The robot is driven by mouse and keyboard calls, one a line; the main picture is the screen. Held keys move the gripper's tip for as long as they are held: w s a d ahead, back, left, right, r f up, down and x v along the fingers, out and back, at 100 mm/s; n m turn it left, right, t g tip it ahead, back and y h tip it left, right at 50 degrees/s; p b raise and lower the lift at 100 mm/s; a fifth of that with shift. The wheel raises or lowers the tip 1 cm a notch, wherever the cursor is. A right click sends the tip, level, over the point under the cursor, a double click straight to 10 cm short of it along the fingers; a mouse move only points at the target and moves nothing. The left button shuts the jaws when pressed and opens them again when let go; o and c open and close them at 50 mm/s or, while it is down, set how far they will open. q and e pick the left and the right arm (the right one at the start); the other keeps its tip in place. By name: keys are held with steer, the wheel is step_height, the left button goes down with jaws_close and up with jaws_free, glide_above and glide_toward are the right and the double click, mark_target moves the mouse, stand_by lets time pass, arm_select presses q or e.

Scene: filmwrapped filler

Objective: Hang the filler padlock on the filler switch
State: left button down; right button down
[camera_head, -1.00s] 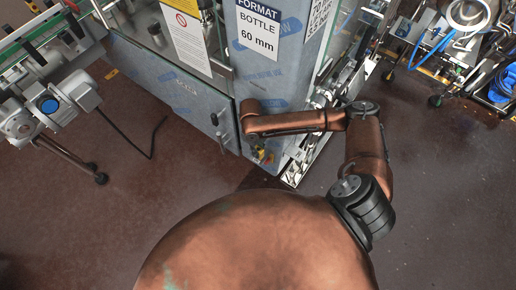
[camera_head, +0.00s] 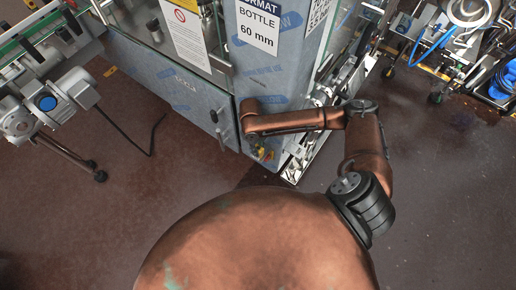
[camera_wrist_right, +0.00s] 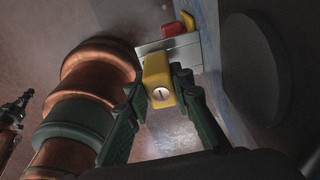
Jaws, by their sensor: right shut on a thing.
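The filler padlock (camera_wrist_right: 158,72) is a yellow block with a round silver keyhole, seen in the right wrist view. My right gripper (camera_wrist_right: 165,92) is shut on it, one dark finger on each side. Its shackle is hidden behind the body. The filler switch (camera_wrist_right: 180,28), with red and yellow parts, shows just beyond the padlock. I cannot tell whether the padlock touches it. In the head view my right gripper (camera_head: 255,146) is low at the front of the filler cabinet, with small yellow and red patches beside it. My left gripper is not in view.
The film-wrapped filler cabinet (camera_head: 180,95) has a dark door handle (camera_head: 219,128) left of my right gripper. A conveyor with a motor (camera_head: 60,100) stands at the left. Another machine with blue hoses (camera_head: 445,42) is at upper right. The floor between is clear.

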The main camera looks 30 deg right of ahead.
steer(key=shift+f, duration=0.25)
stand_by(0.5)
steer(key=c, duration=1.6)
jaws_free()
steer(key=shift+r, duration=0.1)
